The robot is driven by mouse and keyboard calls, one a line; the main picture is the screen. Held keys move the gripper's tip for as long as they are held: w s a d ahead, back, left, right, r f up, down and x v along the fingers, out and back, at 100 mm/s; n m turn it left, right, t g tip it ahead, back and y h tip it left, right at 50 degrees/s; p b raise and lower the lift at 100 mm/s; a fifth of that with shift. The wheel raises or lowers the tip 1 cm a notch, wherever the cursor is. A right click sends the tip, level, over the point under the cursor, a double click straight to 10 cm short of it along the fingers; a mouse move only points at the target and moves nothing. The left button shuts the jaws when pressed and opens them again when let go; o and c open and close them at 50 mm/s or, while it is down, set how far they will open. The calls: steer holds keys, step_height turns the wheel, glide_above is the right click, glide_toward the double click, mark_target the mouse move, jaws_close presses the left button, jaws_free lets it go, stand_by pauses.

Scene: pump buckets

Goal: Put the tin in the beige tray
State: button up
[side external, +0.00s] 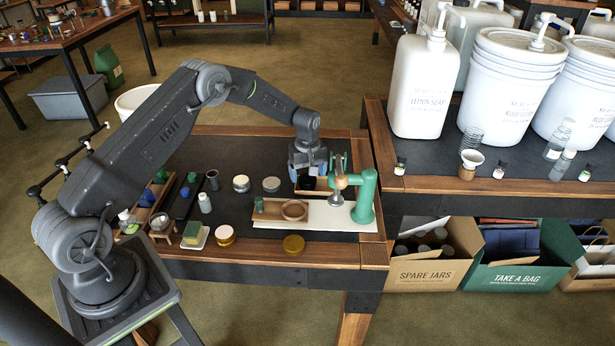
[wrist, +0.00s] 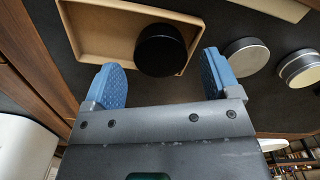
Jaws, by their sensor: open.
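A black round tin (wrist: 160,50) shows in the wrist view at the near right corner of the beige tray (wrist: 105,30). It looks inside the tray, its top covering part of the near wall; whether it rests flat on the floor I cannot tell. My gripper (wrist: 163,74) is open, with one blue finger on each side of the tin and gaps between. In the side external view my gripper (side external: 309,172) points down over the tray, left of the green pump stand, and its fingers partly hide the tin and tray.
In the wrist view, silver-topped tins (wrist: 246,57) stand to the right of the tray. In the side external view, a green pump stand (side external: 366,196) is close on the right. A wooden holder (side external: 278,211), a gold tin (side external: 294,244) and several jars share the dark mat.

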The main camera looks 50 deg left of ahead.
step_height(320, 180, up, 11)
step_height(320, 180, up, 10)
steer(key=m+t, duration=0.1)
steer(key=m, duration=0.2)
glide_above(308, 178)
steer(key=s+d, duration=0.4)
steer(key=s, duration=0.1)
steer(key=s+d+r+m+t, duration=0.2)
steer(key=s+d+r+m, duration=0.15)
steer(key=s+r, duration=0.5)
steer(key=s+d+r+m+t, duration=0.1)
steer(key=s+d+m, duration=0.2)
steer(key=s, duration=0.7)
steer(key=s+d+m+t, duration=0.1)
steer(key=s+d+m, duration=0.2)
steer(key=s, duration=0.8)
steer(key=shift+s+d+r+m+t, duration=0.25)
steer(key=shift+d+r+m+t, duration=0.1)
steer(key=shift+m, duration=0.1)
